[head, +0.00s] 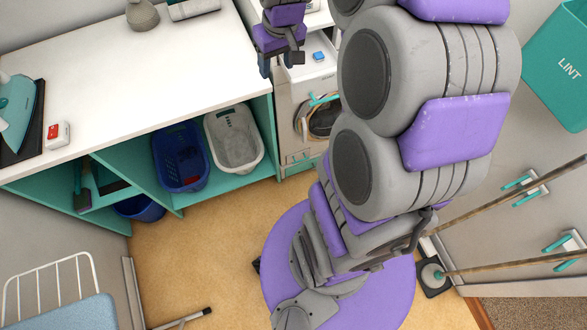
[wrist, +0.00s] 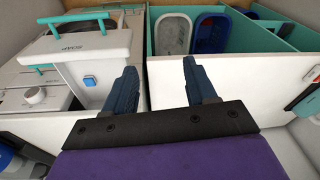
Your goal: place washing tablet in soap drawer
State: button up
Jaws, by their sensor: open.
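My gripper (head: 278,62) is open and empty, above the counter's right end and left of the tablet. Its two dark blue fingers (wrist: 160,74) point away in the wrist view. A white panel with a teal handle (wrist: 75,27) is beyond the tablet there.
The white counter (head: 130,95) stretches left of my gripper, with an iron (head: 15,108) at its far end. A blue basket (head: 180,155) and a white basket (head: 233,137) stand below it. A white knob (wrist: 35,95) is near the tablet.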

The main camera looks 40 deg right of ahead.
jog(key=s+a+g, duration=0.1)
jog(key=s+a, duration=0.5)
jog(key=s, duration=0.6)
jog(key=s+a+g, duration=0.2)
jog(key=s+a, duration=0.5)
jog(key=s, duration=0.6)
jog(key=shift+n, duration=0.4)
jog(key=shift+d, duration=0.1)
